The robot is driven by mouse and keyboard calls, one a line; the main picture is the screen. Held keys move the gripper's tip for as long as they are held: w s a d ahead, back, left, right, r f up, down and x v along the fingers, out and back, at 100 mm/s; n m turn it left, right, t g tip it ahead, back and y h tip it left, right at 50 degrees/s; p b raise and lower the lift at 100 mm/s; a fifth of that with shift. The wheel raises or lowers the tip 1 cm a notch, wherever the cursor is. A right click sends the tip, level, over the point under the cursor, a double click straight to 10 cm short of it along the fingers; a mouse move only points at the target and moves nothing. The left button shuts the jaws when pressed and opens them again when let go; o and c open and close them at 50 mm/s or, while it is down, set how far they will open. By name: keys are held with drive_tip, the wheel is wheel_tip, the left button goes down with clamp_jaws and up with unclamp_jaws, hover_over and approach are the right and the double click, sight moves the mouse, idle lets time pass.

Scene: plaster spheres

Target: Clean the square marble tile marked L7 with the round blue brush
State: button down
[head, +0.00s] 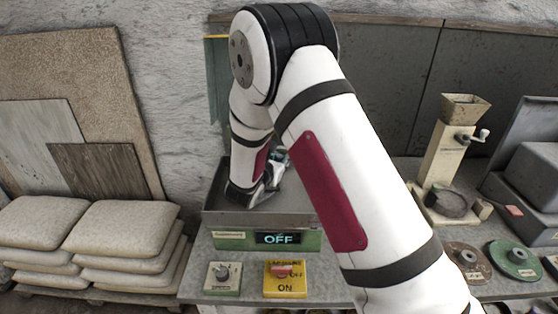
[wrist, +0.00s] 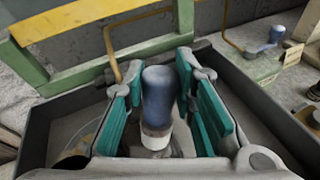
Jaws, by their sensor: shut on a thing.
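My gripper (wrist: 157,66) has teal pads on both sides of an upright blue rounded cylinder with a white band low down, which looks like the round blue brush (wrist: 158,88). It is shut on this thing, over a grey metal basin (wrist: 262,100). In the head view my gripper (head: 272,172) is down inside the basin (head: 300,216), partly hidden by my arm. The brush's lower end is hidden in the wrist view. I cannot make out a square marble tile marked L7 in either view.
The basin's green front has a display (head: 278,238) reading OFF. In front are a green knob box (head: 223,279) and a yellow switch box (head: 285,279). A grinder (head: 450,150) and a green disc (head: 515,260) stand right. Stacked sacks (head: 120,228) lie left.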

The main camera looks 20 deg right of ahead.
drive_tip(key=shift+w+f, duration=0.1)
drive_tip(key=shift+w, duration=0.25)
drive_tip(key=shift+s+a+p, duration=0.15)
drive_tip(key=shift+s+p, duration=0.1)
drive_tip(key=shift+s, duration=0.35)
drive_tip(key=shift+s+a+p, duration=0.15)
drive_tip(key=shift+s+p, duration=0.1)
drive_tip(key=shift+s, duration=0.3)
drive_tip(key=shift+w, duration=0.1)
drive_tip(key=shift+w+d+b, duration=0.2)
drive_tip(key=shift+w+b, duration=0.15)
drive_tip(key=shift+w, duration=0.25)
drive_tip(key=shift+w+d+b, duration=0.2)
drive_tip(key=shift+w+b, duration=0.15)
drive_tip(key=shift+w, duration=0.2)
drive_tip(key=shift+s+a+p, duration=0.2)
drive_tip(key=shift+s+p, duration=0.15)
drive_tip(key=shift+s, duration=0.3)
drive_tip(key=shift+s+a+p, duration=0.2)
drive_tip(key=shift+s+p, duration=0.1)
drive_tip(key=shift+s, duration=0.3)
drive_tip(key=shift+w, duration=0.1)
drive_tip(key=shift+w+d+r, duration=0.2)
drive_tip(key=shift+w+r, duration=0.35)
drive_tip(key=shift+r, duration=0.2)
